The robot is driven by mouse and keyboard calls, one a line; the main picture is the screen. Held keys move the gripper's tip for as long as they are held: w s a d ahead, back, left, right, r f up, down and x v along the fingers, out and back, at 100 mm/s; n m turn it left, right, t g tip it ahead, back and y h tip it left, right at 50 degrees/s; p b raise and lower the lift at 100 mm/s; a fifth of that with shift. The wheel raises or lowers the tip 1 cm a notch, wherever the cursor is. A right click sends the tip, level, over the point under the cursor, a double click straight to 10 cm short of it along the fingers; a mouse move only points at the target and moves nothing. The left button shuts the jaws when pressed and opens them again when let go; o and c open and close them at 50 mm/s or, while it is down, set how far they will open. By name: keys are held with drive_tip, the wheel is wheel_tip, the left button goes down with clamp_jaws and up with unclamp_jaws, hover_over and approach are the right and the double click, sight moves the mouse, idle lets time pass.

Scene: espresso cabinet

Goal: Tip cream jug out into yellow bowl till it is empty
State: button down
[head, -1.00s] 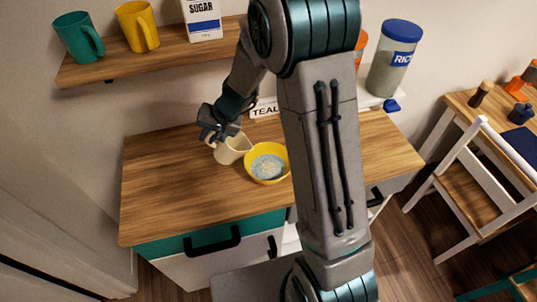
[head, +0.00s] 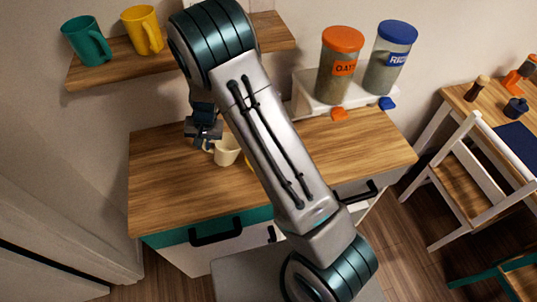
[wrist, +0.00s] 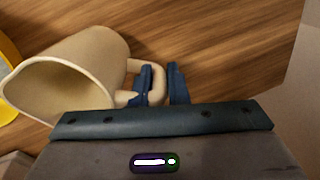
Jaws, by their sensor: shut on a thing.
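The cream jug (head: 227,151) is held just above or at the wooden counter; I cannot tell whether it touches. It looks close to upright in the head view. In the wrist view the jug (wrist: 85,75) has its mouth toward the lower left, and the inside I can see is bare. My gripper (head: 207,144) is shut on the jug's handle; its blue fingers (wrist: 160,84) show there in the wrist view. The yellow bowl (head: 249,166) is almost all hidden behind my arm, right of the jug. Its rim (wrist: 8,62) shows at the wrist view's left edge.
The counter (head: 165,185) is clear on the left. A shelf (head: 120,67) above holds a teal mug (head: 84,42) and a yellow mug (head: 141,30). Oats (head: 339,66) and rice (head: 388,60) jars stand at the back right. A chair (head: 455,185) stands right.

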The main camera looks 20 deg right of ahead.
drive_tip(key=shift+w+a+f+g+h, duration=0.25)
drive_tip(key=shift+a+f+h, duration=0.15)
drive_tip(key=shift+f+h, duration=0.2)
drive_tip(key=shift+w+a+f+g+h, duration=0.15)
drive_tip(key=shift+a+f+g+h, duration=0.1)
drive_tip(key=shift+a+f+h, duration=0.3)
drive_tip(key=shift+d+r, duration=0.1)
drive_tip(key=shift+d, duration=0.05)
idle(0.6)
